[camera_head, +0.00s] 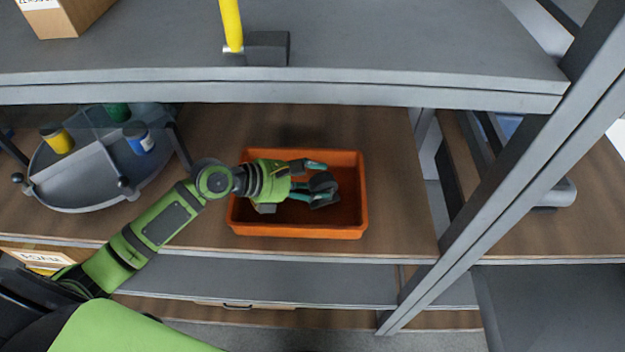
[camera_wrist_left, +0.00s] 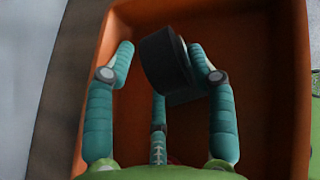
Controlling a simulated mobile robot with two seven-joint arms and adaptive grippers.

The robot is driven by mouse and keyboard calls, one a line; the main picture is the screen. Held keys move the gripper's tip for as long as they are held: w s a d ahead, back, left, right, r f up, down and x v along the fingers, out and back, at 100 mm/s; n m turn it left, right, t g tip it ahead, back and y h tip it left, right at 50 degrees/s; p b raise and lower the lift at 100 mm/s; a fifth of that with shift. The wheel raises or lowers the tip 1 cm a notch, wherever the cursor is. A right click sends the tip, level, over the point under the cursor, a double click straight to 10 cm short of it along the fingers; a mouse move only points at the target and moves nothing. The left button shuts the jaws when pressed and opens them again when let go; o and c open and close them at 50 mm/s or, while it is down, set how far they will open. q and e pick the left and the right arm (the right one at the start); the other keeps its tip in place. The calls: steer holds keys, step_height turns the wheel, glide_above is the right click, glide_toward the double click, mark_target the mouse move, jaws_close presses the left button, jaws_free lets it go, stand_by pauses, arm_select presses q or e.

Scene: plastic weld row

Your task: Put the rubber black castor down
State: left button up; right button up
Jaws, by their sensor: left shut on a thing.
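The black castor (camera_head: 322,183) is held between the fingers of my left gripper (camera_head: 316,182), over the orange bin. In the left wrist view the castor's dark wheel (camera_wrist_left: 166,58) sits between the teal fingers of the left gripper (camera_wrist_left: 165,75), with the bin's interior behind it. The orange bin (camera_head: 347,233) stands on the brown shelf. I cannot tell whether the castor touches the bin floor. My right gripper is not in view.
A grey tray (camera_head: 75,191) with several small pots stands to the left on the same shelf (camera_head: 400,190). A grey upper shelf (camera_head: 400,60) overhangs the back, with a yellow-handled mallet (camera_head: 267,48) on it. A slanted grey post (camera_head: 500,175) stands to the right. Bare shelf lies right of the bin.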

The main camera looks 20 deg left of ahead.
arm_select(q)
steer(key=o, duration=1.5)
steer(key=shift+f, duration=0.1)
steer(key=shift+o, duration=0.2)
steer(key=v, duration=1.2)
steer(key=shift+b, duration=0.45)
